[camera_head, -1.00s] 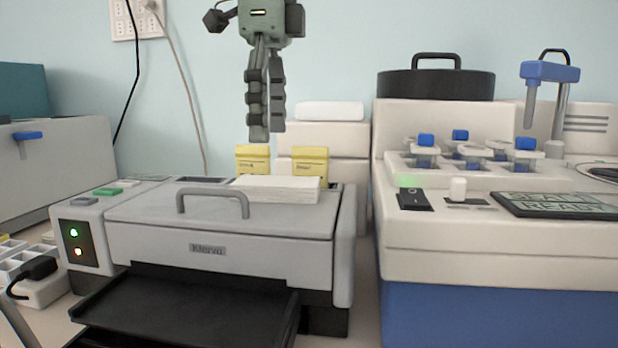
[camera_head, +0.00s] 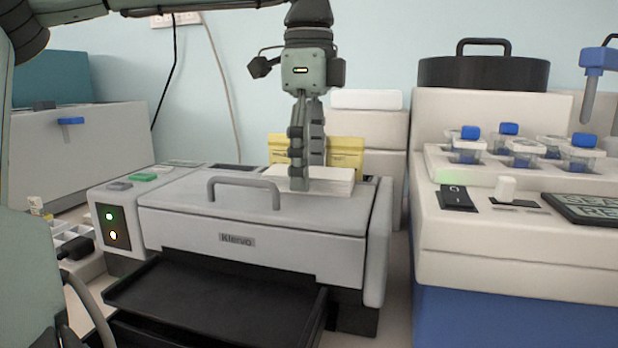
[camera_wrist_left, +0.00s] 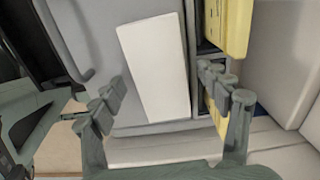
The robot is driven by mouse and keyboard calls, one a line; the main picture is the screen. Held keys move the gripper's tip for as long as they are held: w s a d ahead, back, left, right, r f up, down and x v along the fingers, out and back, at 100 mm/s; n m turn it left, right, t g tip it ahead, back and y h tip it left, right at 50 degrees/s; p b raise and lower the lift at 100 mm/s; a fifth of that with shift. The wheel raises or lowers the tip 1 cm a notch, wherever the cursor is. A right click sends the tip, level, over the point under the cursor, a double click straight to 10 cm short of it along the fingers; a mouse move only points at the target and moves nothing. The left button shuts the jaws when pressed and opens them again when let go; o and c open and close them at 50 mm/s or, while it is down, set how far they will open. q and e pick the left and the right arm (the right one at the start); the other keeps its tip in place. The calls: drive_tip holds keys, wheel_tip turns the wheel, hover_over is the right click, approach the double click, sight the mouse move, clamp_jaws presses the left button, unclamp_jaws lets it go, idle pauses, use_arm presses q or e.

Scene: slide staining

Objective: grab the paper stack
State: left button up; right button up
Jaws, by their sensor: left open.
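The paper stack (camera_head: 340,184) is a white, flat, oblong pile lying on top of the grey printer-like machine (camera_head: 180,202), at its right rear. In the left wrist view the stack (camera_wrist_left: 155,60) is a long white rectangle. My left gripper (camera_head: 303,185) points down, with its fingertips at the left part of the stack and hiding some of it. In the wrist view the gripper (camera_wrist_left: 162,80) is open, with its fingers on either side of the stack. Contact with the paper cannot be made out. My right gripper is not in view.
Yellow boxes (camera_head: 345,150) stand just behind the stack. The machine's curved handle (camera_head: 245,182) rises left of the gripper. A white-and-blue staining machine (camera_head: 500,240) with blue-capped holders stands at right. A black tray (camera_head: 210,300) sticks out in front.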

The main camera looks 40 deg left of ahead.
use_arm(q)
drive_tip(key=shift+c, duration=0.6)
drive_tip(key=c, duration=1.2)
